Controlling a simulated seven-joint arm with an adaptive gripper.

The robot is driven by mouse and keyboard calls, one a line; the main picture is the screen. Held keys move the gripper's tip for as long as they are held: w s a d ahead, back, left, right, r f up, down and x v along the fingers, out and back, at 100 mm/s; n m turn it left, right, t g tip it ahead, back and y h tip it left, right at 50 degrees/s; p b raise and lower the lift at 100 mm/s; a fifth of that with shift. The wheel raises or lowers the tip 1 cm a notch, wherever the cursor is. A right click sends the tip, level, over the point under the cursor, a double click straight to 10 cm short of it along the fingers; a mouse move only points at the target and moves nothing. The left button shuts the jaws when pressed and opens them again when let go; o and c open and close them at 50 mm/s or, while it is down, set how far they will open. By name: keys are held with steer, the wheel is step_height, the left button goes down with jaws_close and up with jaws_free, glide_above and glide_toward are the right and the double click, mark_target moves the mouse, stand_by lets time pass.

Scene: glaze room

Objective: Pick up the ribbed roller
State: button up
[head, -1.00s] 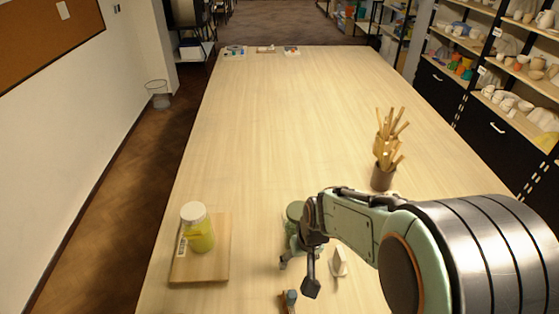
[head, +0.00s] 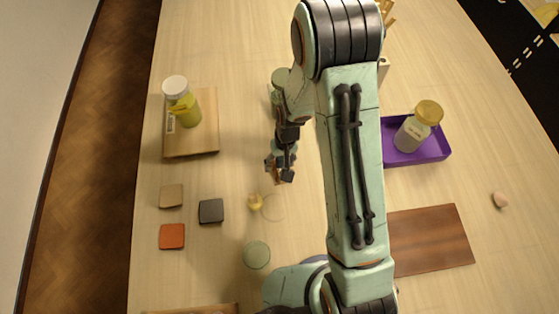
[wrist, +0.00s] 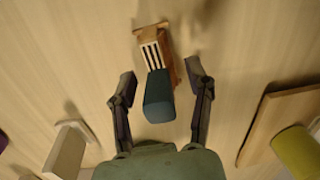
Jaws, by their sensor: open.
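The ribbed roller shows in the wrist view, with a teal handle (wrist: 158,97), a black-and-white ribbed part (wrist: 152,55) and a wooden frame (wrist: 166,42). It lies on the pale table. My gripper (wrist: 159,80) is open, with one finger on each side of the teal handle and visible gaps between. The ribbed part lies past the fingertips. Whether the fingers are level with the handle in height I cannot tell. In the head view my gripper (head: 281,168) is over the table, and it and my arm mostly hide the roller.
A wooden board (head: 206,146) with a yellow-green jar (head: 186,108) is at left. A purple tray (head: 432,151) with a gold-lidded jar (head: 418,127) is at right. A dark board (head: 430,238) and small tiles (head: 211,211) lie nearer. A pale block (wrist: 66,150) is near my gripper.

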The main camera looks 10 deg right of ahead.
jaws_close()
